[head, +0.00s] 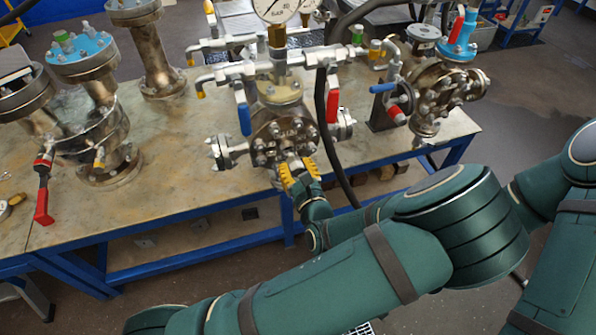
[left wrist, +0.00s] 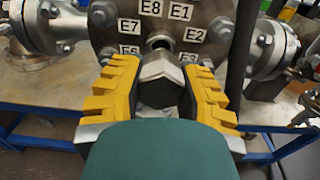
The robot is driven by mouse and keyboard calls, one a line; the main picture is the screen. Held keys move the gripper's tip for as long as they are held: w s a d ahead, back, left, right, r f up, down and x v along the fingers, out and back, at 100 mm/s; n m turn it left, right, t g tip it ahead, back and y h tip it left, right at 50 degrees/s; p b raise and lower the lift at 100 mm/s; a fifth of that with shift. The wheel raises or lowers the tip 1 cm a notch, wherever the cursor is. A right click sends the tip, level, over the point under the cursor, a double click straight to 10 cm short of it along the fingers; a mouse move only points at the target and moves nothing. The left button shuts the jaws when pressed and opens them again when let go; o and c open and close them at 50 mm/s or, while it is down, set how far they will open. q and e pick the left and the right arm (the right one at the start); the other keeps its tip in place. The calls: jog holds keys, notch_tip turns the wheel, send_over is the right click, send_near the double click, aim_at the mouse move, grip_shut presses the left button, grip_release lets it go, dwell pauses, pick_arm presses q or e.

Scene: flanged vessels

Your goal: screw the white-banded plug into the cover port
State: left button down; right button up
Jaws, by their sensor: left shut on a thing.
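My left gripper (head: 298,172) is at the front of the flanged vessel, just below the middle of its round cover (head: 284,130). In the left wrist view its yellow fingers (left wrist: 168,95) are shut on a grey metal hex-headed plug (left wrist: 162,72). The plug stands in front of the labelled cover (left wrist: 115,12), slightly below a dark round port (left wrist: 159,43). I cannot tell whether the plug touches the cover. A pale patch shows under the hex head, but I cannot make out a clear white band. My right gripper is not in view.
The vessel stands on a worn metal bench (head: 190,150) with a blue frame (head: 200,254). A pressure gauge (head: 277,8), red-handled and blue-handled valves and a black hose (head: 335,160) are close by. More flanged vessels (head: 100,140) stand at left. Bare bench lies left of the cover.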

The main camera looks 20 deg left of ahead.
pick_arm(q)
jog(key=shift+w+p, duration=0.1)
jog(key=shift+p, duration=0.4)
dwell(1.1)
jog(key=shift+x, duration=1.05)
dwell(0.6)
jog(key=m, duration=1.1)
jog(key=shift+a+r+m, duration=0.1)
jog(key=shift+m, duration=0.3)
jog(key=m, duration=0.9)
jog(key=shift+r, duration=0.1)
jog(key=m, duration=0.5)
jog(key=shift+m, duration=0.4)
